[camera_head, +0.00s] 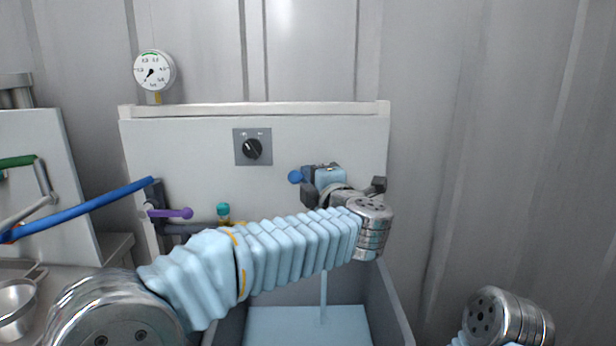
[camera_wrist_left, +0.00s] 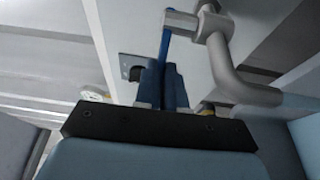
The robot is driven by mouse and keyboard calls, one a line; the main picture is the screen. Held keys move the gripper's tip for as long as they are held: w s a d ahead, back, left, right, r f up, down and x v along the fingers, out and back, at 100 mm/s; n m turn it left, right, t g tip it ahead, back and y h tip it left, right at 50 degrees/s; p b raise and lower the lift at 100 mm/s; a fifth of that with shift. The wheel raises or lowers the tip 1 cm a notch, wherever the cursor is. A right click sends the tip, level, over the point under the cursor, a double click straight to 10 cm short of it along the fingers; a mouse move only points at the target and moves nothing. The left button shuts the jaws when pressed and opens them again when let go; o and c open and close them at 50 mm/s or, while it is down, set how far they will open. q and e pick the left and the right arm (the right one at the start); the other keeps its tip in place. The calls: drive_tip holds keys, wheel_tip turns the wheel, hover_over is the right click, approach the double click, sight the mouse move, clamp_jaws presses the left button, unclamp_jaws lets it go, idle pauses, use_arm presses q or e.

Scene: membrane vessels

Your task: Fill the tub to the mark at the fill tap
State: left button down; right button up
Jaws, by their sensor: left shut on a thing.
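The grey tub (camera_head: 391,300) stands below the panel, with pale blue water (camera_head: 290,325) in it. A thin stream (camera_head: 323,290) falls into the water. No fill mark can be made out, and my left arm hides the tub's back part. My left gripper (camera_head: 312,180) is at the fill tap, shut on its blue lever (camera_head: 296,176). In the left wrist view the fingers (camera_wrist_left: 163,80) close around the blue lever (camera_wrist_left: 166,46), beside the tap's grey pipe (camera_wrist_left: 222,62). Of my right arm only a link shows at the lower right; its gripper is out of view.
A white panel (camera_head: 190,140) carries a black knob (camera_head: 252,148); a round gauge (camera_head: 152,70) sits above. Left are a purple lever (camera_head: 178,213), a teal cap (camera_head: 223,210), a long blue bar (camera_head: 90,206) and a steel bowl (camera_head: 14,302). The wall to the right is bare.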

use_arm(q)
drive_tip(key=shift+f, duration=0.15)
drive_tip(key=c, duration=1.2)
unclamp_jaws()
drive_tip(key=b+v, duration=0.2)
drive_tip(key=v, duration=1.1)
drive_tip(key=shift+s+d+b, duration=0.25)
drive_tip(key=shift+s+b, duration=0.1)
